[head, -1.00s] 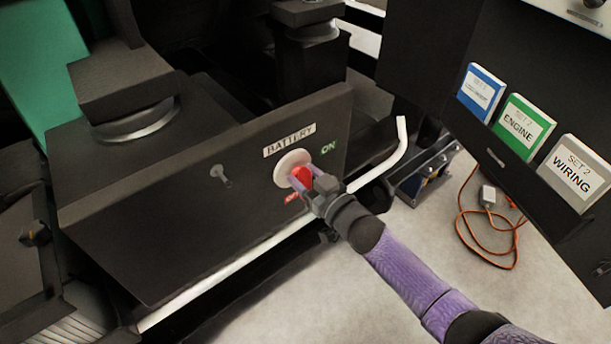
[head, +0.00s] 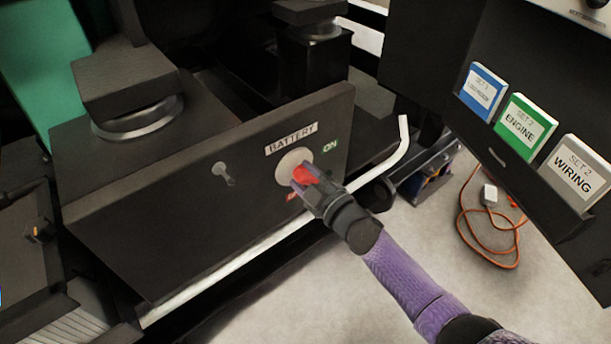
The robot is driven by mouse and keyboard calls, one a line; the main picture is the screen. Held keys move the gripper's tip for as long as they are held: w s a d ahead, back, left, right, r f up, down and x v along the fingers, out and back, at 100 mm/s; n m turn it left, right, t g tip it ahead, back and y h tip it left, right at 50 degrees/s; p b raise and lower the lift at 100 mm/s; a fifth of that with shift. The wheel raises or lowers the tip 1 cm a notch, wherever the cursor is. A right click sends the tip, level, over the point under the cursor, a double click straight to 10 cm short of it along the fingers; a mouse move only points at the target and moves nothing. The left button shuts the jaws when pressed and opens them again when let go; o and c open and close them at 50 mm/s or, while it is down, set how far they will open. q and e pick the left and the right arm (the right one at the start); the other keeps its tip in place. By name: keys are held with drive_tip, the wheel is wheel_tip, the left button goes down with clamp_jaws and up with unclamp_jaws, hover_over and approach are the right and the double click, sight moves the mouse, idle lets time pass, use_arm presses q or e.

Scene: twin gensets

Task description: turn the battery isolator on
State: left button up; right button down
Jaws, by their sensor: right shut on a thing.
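The battery isolator is a red knob (head: 306,174) on a pale round plate (head: 290,161), set in a dark panel (head: 180,220). A white "BATTERY" label (head: 291,139) is above it. A green "ON" mark (head: 330,146) is to its upper right, and a red mark (head: 291,196) below is partly hidden by my gripper. My right gripper (head: 304,180) is shut on the red knob, with fingers on both sides of it. The exact angle of the knob is hard to read behind the fingers. My left gripper is not in view.
A small toggle switch (head: 223,173) is left of the knob. A pale rail (head: 240,262) runs along the panel's lower edge and bends up at the right. Manuals, including a green one (head: 525,128), stand in a rack at right. An orange cable (head: 490,264) lies on the floor.

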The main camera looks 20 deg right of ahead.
drive_tip(key=n, duration=0.3)
drive_tip(key=shift+f, duration=0.15)
drive_tip(key=n+b, duration=0.1)
drive_tip(key=n, duration=0.2)
drive_tip(key=shift+a+f+n, duration=0.1)
drive_tip(key=shift+f+n, duration=0.05)
drive_tip(key=shift+n, duration=0.85)
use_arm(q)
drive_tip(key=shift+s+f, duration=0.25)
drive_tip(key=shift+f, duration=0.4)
use_arm(e)
drive_tip(key=shift+n, duration=0.3)
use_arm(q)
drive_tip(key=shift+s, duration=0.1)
use_arm(e)
drive_tip(key=shift+c, duration=2.3)
unclamp_jaws()
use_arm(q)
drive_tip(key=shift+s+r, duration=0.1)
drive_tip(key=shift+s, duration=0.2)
